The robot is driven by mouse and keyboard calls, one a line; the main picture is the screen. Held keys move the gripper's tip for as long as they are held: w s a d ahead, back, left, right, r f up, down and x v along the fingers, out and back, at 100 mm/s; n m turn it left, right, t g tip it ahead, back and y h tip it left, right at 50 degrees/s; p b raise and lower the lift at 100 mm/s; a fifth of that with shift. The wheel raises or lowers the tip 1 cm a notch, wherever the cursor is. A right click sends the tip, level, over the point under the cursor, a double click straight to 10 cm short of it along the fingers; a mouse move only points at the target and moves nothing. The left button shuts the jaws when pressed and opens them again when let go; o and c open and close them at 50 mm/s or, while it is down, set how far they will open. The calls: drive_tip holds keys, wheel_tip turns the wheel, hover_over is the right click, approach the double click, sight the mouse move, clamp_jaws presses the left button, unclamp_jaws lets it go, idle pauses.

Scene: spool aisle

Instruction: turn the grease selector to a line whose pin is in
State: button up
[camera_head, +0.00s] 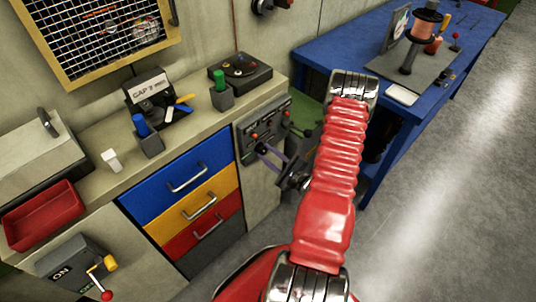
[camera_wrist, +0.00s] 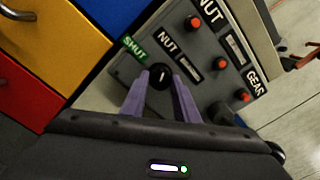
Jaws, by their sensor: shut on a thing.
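The grease selector is a round black knob (camera_wrist: 160,76) with a short white line, on a grey panel (camera_head: 250,136). My gripper (camera_wrist: 161,84) has its two purple fingers shut on the knob, one on each side. The white line runs roughly up the wrist view; which label it points to is hard to tell. The panel has a green SHUT label (camera_wrist: 134,47), two NUT labels and a GEAR label (camera_wrist: 256,84). Red pins (camera_wrist: 220,63) stand on it; how deep each sits is unclear. In the head view, my gripper (camera_head: 268,152) reaches the panel and hides part of it.
Blue, yellow and red drawers (camera_head: 190,205) are left of the panel. A blue table (camera_head: 350,45) stands right. Grey floor (camera_head: 450,180) is clear.

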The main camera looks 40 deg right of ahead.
drive_tip(key=shift+a, duration=0.1)
drive_tip(key=m, duration=0.5)
drive_tip(key=shift+m, duration=0.3)
drive_tip(key=m, duration=0.5)
drive_tip(key=shift+f+m, duration=0.1)
drive_tip(key=shift+m, duration=0.3)
drive_tip(key=o, duration=1.1)
drive_tip(key=shift+c, duration=0.2)
drive_tip(key=shift+s, duration=0.15)
drive_tip(key=s, duration=1.3)
drive_tip(key=shift+s+d, duration=0.25)
drive_tip(key=shift+s, duration=0.05)
